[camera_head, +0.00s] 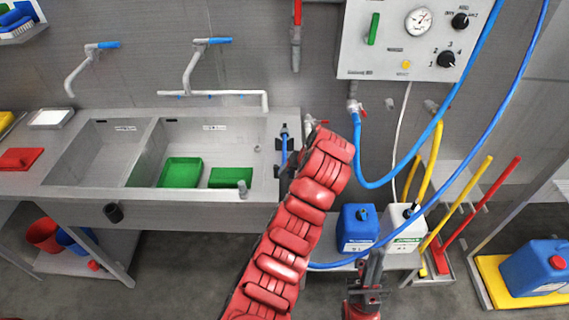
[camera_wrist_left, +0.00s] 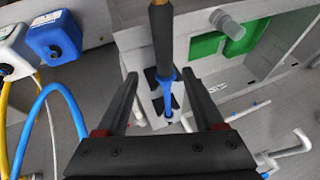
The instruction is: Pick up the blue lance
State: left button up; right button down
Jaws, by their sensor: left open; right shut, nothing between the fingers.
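The blue lance (camera_wrist_left: 167,84) stands upright in a dark bracket on the sink's right end. In the left wrist view its dark grip and blue shaft lie between my left fingers in the picture; I cannot tell how far beyond the fingertips it is. It also shows in the head view (camera_head: 284,148), just left of my red left arm. My left gripper (camera_wrist_left: 160,74) is open and empty; in the head view it is mostly hidden by the arm. My right gripper (camera_head: 373,268) is shut and empty, low in front of the small shelf.
The steel sink (camera_head: 90,197) holds green trays (camera_head: 181,172). A blue canister (camera_head: 357,228) and a white canister (camera_head: 402,222) stand right of my left arm. A blue hose (camera_head: 400,165) loops from the wall. Yellow and red poles (camera_head: 482,202) lean further right.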

aim_at(285, 180)
pick_arm(q)
jog(key=p+x, duration=0.1)
jog(key=x, duration=0.1)
jog(key=p+x, duration=0.2)
jog(key=shift+w+a+f, duration=0.2)
jog(key=shift+a, duration=0.35)
jog(key=shift+w+f, duration=0.2)
jog(key=shift+f, duration=0.25)
jog(key=c, duration=0.9)
